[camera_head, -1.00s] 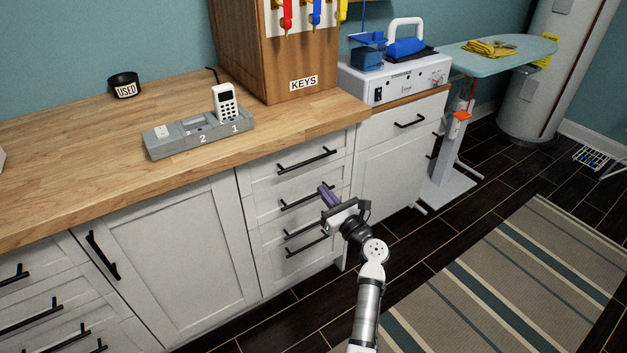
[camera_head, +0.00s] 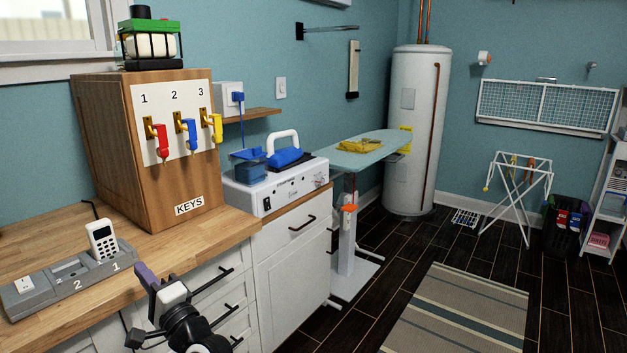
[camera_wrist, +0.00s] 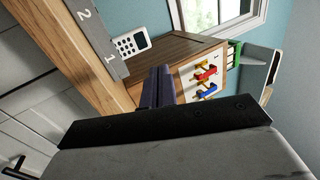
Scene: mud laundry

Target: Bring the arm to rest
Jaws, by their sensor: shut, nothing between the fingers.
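My gripper (camera_head: 146,277) is in the lower left of the head view, in front of the counter's front edge and over the drawer fronts. Its purple-grey fingers are together and hold nothing. In the wrist view the shut fingers (camera_wrist: 158,86) point toward the wooden key box and the counter edge. The fingers appear apart from the counter and everything on it. The rest of my arm runs out of the bottom of the head view.
The wooden counter (camera_head: 175,245) carries a grey numbered dock (camera_head: 62,290) with a white handset (camera_head: 102,240), and the key box (camera_head: 110,150). A white steam station (camera_head: 275,188) and ironing board (camera_head: 355,155) stand beyond. Dark floor and a striped rug (camera_head: 460,315) lie open at right.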

